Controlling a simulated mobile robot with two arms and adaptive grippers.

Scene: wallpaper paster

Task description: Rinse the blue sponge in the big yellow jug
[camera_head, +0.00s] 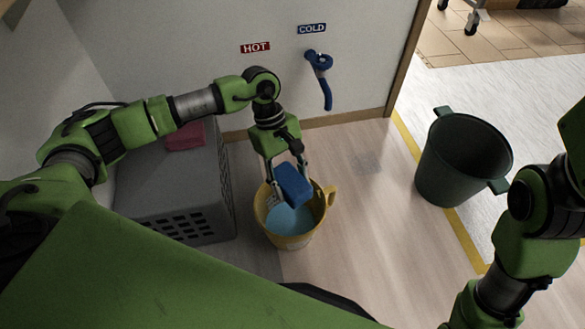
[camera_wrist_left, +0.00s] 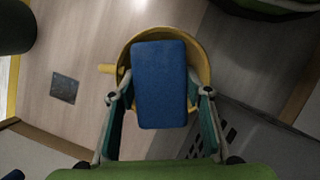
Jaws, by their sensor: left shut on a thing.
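The blue sponge (camera_head: 293,184) is held by my left gripper (camera_head: 289,180) over the mouth of the big yellow jug (camera_head: 263,208). The jug stands upright on the floor, with its handle to the right and light blue water inside. In the left wrist view the sponge (camera_wrist_left: 159,84) sits between the two fingers (camera_wrist_left: 160,106) and covers most of the jug's opening, with the yellow rim (camera_wrist_left: 203,65) showing around it. I cannot tell whether the sponge touches the water. My right arm shows at the right of the head view, but its gripper is out of view.
A grey crate (camera_head: 160,195) stands just left of the jug, with a pink cloth or sponge (camera_head: 185,136) on top. A dark green bucket (camera_head: 440,172) stands to the right. A blue tap (camera_head: 320,75) is on the wall behind. Floor between jug and bucket is clear.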

